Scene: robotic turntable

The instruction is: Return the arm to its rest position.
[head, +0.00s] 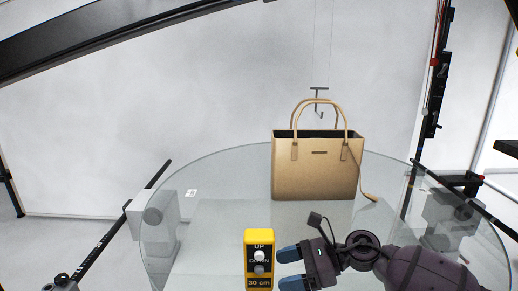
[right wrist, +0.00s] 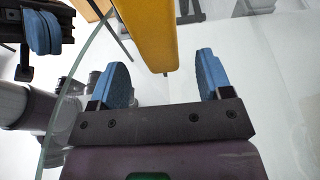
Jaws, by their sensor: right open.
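My right gripper (head: 288,269) is at the lower middle of the head view, its two blue fingers apart and pointing left. It is just right of a yellow control box (head: 258,236) with round knobs and a "30 cm" label. In the right wrist view the open fingers (right wrist: 163,80) have nothing between them, and the yellow box (right wrist: 148,28) is beyond them. Blue pads on a dark mount, apparently my left gripper (right wrist: 41,33), show at the upper left of that view. Their opening is unclear. The left gripper is not seen in the head view.
A tan handbag (head: 317,180) stands upright on the round glass turntable (head: 215,215), behind the right gripper. Grey units (head: 153,217) and dark stand poles flank the glass.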

